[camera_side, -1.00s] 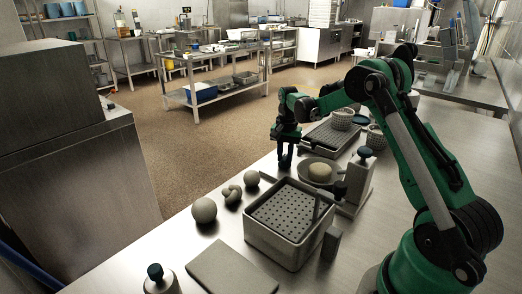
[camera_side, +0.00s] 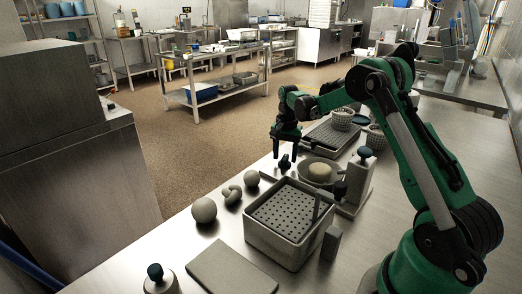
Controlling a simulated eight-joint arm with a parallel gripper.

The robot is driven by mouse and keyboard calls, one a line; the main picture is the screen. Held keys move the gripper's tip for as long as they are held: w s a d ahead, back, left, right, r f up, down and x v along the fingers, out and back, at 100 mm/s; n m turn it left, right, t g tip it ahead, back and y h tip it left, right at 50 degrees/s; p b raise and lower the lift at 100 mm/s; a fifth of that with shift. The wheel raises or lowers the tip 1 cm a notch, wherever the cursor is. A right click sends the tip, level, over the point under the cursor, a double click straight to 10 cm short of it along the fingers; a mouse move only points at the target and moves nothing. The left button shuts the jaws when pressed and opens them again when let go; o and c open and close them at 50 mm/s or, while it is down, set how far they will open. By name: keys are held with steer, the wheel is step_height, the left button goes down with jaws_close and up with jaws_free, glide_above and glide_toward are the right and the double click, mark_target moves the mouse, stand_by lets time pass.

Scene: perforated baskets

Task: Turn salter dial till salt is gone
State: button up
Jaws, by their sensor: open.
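My gripper (camera_side: 286,152) points down over the far left edge of the bench's row of items, its fingers apart. A small dark knob (camera_side: 284,162) shows just below and between the fingertips; what it sits on is too small to make out. A grey upright device (camera_side: 355,190) with a dark blue knob (camera_side: 365,153) on top stands to the right of a shallow round dish (camera_side: 304,172). A pale round piece (camera_side: 320,171) lies in the dish. I cannot tell which knob is the salter dial, and no salt can be made out.
A grey basket with a perforated insert (camera_side: 252,232) stands in front. A ball (camera_side: 204,210), a curved piece (camera_side: 232,194) and a flat board (camera_side: 230,268) lie left of it. A perforated tray (camera_side: 316,146) and small baskets (camera_side: 341,121) are behind. A dark-knobbed piece (camera_side: 157,280) stands front left.

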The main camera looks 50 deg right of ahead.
mark_target(285, 157)
steer(key=shift+r, duration=2.65)
steer(key=shift+a+r, duration=0.1)
steer(key=s+a+r+n+t, duration=0.1)
steer(key=a+r+n+t, duration=0.1)
steer(key=a+r+n, duration=0.45)
steer(key=s+a+n+t, duration=0.1)
steer(key=s+a+n, duration=0.1)
steer(key=a, duration=0.3)
steer(key=s+a+n+t, duration=0.2)
steer(key=s+a+n, duration=0.1)
steer(key=s+a, duration=0.2)
steer(key=s+a+f+n+t, duration=0.1)
steer(key=s+a+n+t, duration=0.1)
steer(key=s+a, duration=0.1)
steer(key=shift+s+a+n, duration=0.25)
steer(key=shift+s+a, duration=0.05)
steer(key=shift+a, duration=0.6)
